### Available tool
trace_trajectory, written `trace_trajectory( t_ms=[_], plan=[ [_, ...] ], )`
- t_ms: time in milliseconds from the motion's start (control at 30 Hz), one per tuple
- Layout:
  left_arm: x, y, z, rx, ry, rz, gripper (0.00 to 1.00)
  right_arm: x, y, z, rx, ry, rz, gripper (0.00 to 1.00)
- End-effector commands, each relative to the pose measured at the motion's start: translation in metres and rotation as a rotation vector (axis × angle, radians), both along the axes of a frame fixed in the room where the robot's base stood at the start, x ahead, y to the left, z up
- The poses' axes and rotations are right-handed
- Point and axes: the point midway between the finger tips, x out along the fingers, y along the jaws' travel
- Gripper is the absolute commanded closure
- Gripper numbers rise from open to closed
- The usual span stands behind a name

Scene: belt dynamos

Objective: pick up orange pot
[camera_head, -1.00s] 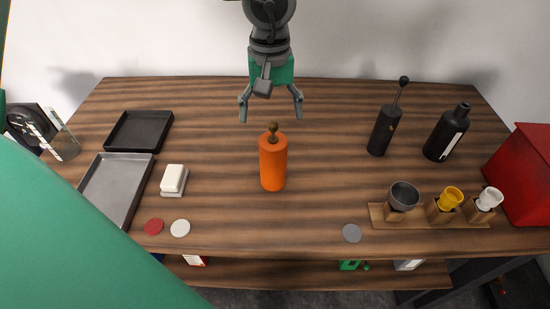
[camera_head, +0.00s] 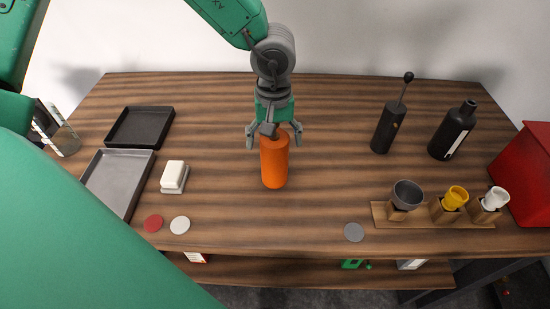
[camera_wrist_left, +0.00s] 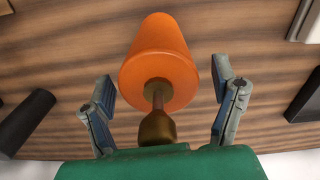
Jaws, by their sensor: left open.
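The orange pot (camera_head: 274,164) is a tall cylinder standing upright near the middle of the wooden table. My left gripper (camera_head: 274,138) is open at the top of the pot, fingers apart, and hides its brown knob in the head view. In the left wrist view the pot (camera_wrist_left: 160,55) shows with its stem and brown knob (camera_wrist_left: 157,129) toward the palm. The fingers of the left gripper (camera_wrist_left: 165,105) stand on either side of the knob, with gaps to it. My right gripper is not seen.
A black grinder (camera_head: 388,127) and a dark bottle (camera_head: 453,130) stand to the right. A wooden cup holder (camera_head: 470,220) and red box (camera_head: 524,175) are farther right. A black tray (camera_head: 140,126), grey tray (camera_head: 115,185) and white block (camera_head: 174,175) lie left. Table around the pot is clear.

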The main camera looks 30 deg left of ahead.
Motion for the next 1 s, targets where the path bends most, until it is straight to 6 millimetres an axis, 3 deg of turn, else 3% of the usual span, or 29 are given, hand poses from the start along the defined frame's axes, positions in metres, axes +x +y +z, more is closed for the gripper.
trace_trajectory(
  t_ms=[33,233,567,1000],
  plan=[
    [0.0,0.0,0.0,0.0,0.0,0.0,0.27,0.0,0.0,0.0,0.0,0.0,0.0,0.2],
    [0.0,0.0,0.0,-0.001,0.001,0.0,0.97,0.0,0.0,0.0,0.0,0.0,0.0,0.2],
    [0.002,0.0,0.007,-0.002,-0.002,0.001,0.97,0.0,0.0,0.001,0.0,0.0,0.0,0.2],
    [0.001,0.0,0.084,-0.003,-0.005,0.001,0.97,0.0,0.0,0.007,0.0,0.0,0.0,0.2]
  ],
)
